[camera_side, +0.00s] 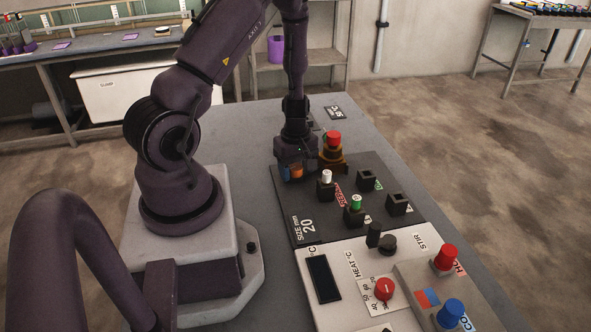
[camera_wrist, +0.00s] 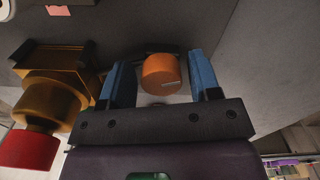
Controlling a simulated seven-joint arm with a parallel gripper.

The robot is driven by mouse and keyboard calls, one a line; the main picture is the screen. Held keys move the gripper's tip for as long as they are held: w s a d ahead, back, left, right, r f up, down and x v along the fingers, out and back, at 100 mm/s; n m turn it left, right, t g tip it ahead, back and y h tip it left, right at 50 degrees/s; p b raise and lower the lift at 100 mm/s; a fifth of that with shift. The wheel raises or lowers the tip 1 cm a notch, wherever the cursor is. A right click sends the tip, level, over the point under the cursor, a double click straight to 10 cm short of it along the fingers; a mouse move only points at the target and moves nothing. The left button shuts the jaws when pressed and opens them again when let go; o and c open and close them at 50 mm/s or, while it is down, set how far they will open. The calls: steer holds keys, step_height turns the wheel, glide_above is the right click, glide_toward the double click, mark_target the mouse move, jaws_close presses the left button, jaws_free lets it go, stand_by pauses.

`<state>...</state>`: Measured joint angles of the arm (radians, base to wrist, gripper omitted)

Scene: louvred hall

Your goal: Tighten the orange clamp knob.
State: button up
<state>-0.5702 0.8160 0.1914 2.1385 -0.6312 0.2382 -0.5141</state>
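The orange clamp knob (camera_wrist: 161,75) is a round cylinder at the upper middle of the wrist view. My gripper (camera_wrist: 163,82) has two blue fingers, one on each side of the knob. A gap shows between the knob and each finger, so the gripper is open around it and not clamped on it. In the side view my gripper (camera_side: 291,173) is low over the far left corner of the dark board, with the orange knob (camera_side: 297,172) showing beside a blue finger. What the knob is mounted on is mostly hidden.
A red-topped yellow-brown fixture (camera_side: 333,150) stands close on the right of my gripper. The dark board (camera_side: 303,208) carries several black sockets, with white and green pegs. A control panel (camera_side: 345,308) with red and blue knobs is nearer.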

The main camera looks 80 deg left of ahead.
mark_target(295, 167)
steer(key=shift+o, duration=0.9)
steer(key=shift+r, duration=3.45)
